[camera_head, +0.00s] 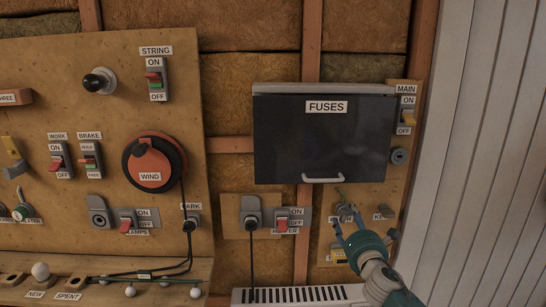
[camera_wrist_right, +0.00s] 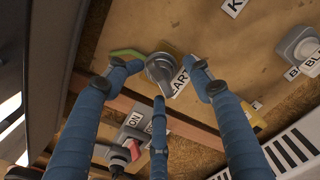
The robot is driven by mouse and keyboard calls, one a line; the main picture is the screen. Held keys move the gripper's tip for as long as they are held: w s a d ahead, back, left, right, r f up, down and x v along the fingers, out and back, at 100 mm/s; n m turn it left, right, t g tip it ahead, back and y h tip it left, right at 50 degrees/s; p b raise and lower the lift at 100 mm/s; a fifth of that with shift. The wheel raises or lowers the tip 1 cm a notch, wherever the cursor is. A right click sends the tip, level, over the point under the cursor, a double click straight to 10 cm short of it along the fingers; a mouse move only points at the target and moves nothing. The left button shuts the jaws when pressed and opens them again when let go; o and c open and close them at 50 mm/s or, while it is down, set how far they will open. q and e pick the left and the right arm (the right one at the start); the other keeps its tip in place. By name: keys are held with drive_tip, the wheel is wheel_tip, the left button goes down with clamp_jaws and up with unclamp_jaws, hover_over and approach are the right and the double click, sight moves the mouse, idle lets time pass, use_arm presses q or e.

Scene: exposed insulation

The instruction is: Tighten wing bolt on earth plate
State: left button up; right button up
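The earth plate's grey round fitting (camera_head: 347,211) is at the lower right of the wooden panel, partly hidden by my fingers in the head view. In the right wrist view the grey fitting (camera_wrist_right: 160,68) sits beside a partly covered label starting "EART" (camera_wrist_right: 180,80). A green piece (camera_wrist_right: 126,53) sticks out from it; I cannot tell whether this is the wing bolt or a wire end. My right gripper (camera_wrist_right: 160,76) is open, its three blue fingers spread around the fitting. I see no firm contact. It also shows in the head view (camera_head: 352,238). My left gripper is out of view.
A black fuse box (camera_head: 323,145) with a handle is above. The main switch (camera_head: 406,115) is at upper right, the heater switch (camera_head: 289,219) to the left. A white slotted heater (camera_head: 297,295) lies below. Corrugated wall (camera_head: 480,150) stands at right.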

drive_tip(key=s+p, duration=0.1)
drive_tip(key=s, duration=0.1)
drive_tip(key=s+p, duration=0.1)
drive_tip(key=s, duration=0.1)
drive_tip(key=shift+s+d, duration=0.2)
drive_tip(key=shift+s, duration=0.05)
drive_tip(key=shift+s+p, duration=0.9)
drive_tip(key=shift+s, duration=1.3)
